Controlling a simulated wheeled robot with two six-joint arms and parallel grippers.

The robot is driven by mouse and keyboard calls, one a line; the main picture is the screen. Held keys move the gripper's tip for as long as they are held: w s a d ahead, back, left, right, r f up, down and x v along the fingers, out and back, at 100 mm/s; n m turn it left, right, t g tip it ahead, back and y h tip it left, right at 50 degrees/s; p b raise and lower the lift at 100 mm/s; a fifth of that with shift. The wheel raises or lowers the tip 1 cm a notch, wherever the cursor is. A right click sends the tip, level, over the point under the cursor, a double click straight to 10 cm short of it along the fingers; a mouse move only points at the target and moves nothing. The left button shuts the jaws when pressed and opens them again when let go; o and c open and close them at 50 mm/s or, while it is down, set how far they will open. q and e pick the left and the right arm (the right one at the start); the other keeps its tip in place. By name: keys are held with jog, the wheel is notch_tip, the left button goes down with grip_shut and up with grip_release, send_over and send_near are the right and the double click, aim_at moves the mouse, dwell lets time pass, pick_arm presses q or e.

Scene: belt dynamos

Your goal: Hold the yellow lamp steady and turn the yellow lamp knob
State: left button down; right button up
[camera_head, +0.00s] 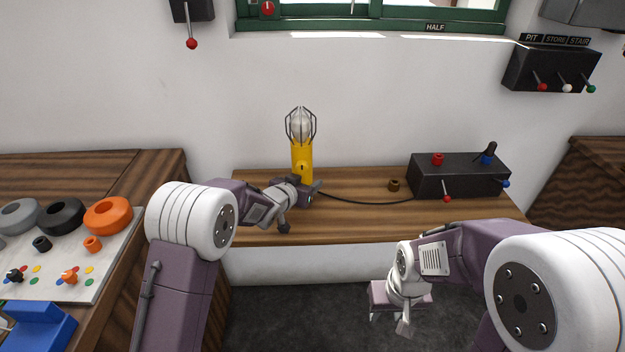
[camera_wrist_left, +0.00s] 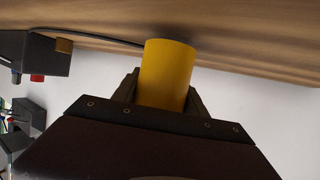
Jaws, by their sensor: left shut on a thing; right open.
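The yellow lamp (camera_head: 301,155) stands upright on the wooden bench, with a clear bulb inside a dark wire cage on top. A small dark spot shows on the front of its yellow body; I cannot tell whether it is the knob. My left gripper (camera_head: 306,189) is shut around the lower part of the lamp body. In the left wrist view the yellow cylinder (camera_wrist_left: 168,75) sits between the two dark fingers (camera_wrist_left: 165,95). My right gripper (camera_head: 401,312) is open and empty, low in front of the bench, over the dark floor.
A black box (camera_head: 458,176) with red and blue knobs stands on the bench (camera_head: 360,222) at right. A dark cable runs from the lamp toward it. Left, a side table holds a white panel (camera_head: 88,275) with coloured rings.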

dwell(0.4)
pick_arm(q)
jog(key=shift+f+b, duration=0.35)
jog(key=shift+f, duration=0.15)
dwell(0.3)
jog(key=shift+f, duration=0.15)
dwell(0.5)
